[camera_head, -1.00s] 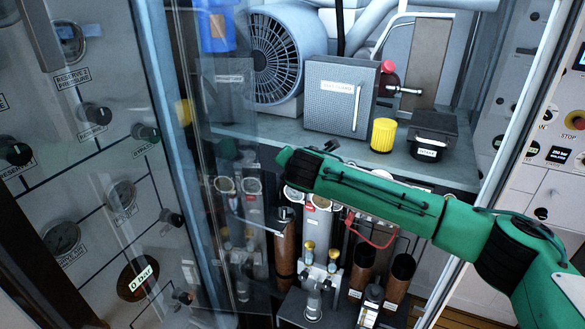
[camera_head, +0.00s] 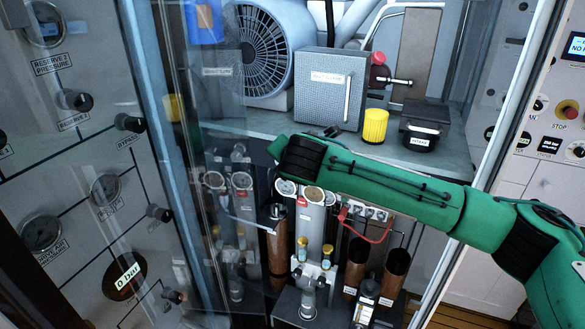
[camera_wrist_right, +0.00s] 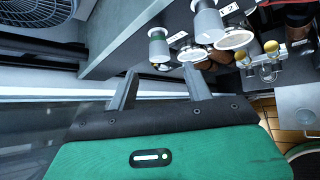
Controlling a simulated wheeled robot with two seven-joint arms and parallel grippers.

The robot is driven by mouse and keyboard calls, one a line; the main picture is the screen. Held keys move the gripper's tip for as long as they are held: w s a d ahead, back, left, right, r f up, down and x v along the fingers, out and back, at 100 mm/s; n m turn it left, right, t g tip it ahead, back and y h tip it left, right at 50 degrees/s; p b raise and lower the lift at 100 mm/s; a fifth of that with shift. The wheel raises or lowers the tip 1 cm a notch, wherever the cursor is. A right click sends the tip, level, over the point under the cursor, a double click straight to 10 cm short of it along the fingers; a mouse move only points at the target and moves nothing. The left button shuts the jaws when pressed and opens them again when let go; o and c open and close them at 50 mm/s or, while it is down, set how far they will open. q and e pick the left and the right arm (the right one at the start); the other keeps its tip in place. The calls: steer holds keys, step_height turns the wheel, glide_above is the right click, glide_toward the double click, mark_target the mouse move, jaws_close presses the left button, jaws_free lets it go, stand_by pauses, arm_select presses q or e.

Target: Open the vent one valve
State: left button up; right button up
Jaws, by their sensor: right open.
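No label legible to me reads vent one, so I cannot tell which valve it is. In the right wrist view, two grey knob-like fittings (camera_wrist_right: 159,46) with small unreadable labels stand beyond my fingers, beside round gauges (camera_wrist_right: 235,39). Small brass-topped taps (camera_wrist_right: 270,48) are farther right. In the head view, the gauges (camera_head: 313,194) and brass taps (camera_head: 302,246) sit below my right forearm. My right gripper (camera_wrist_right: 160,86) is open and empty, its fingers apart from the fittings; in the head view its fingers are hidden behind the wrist. My left gripper is out of view.
A glass door (camera_head: 190,120) stands left of the cabinet, beside a panel with knobs (camera_head: 130,123) and gauges (camera_head: 105,190). A shelf (camera_head: 455,155) above the fittings holds a fan (camera_head: 265,50), a grey box (camera_head: 333,85), a yellow cap (camera_head: 375,126) and a black box (camera_head: 425,125).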

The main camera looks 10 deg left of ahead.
arm_select(q)
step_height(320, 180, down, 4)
steer(key=b, duration=0.2)
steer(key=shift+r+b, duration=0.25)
steer(key=shift+b, duration=0.1)
arm_select(e)
steer(key=v, duration=0.7)
steer(key=shift+s, duration=0.3)
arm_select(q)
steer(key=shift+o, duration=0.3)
arm_select(e)
steer(key=shift+r, duration=0.1)
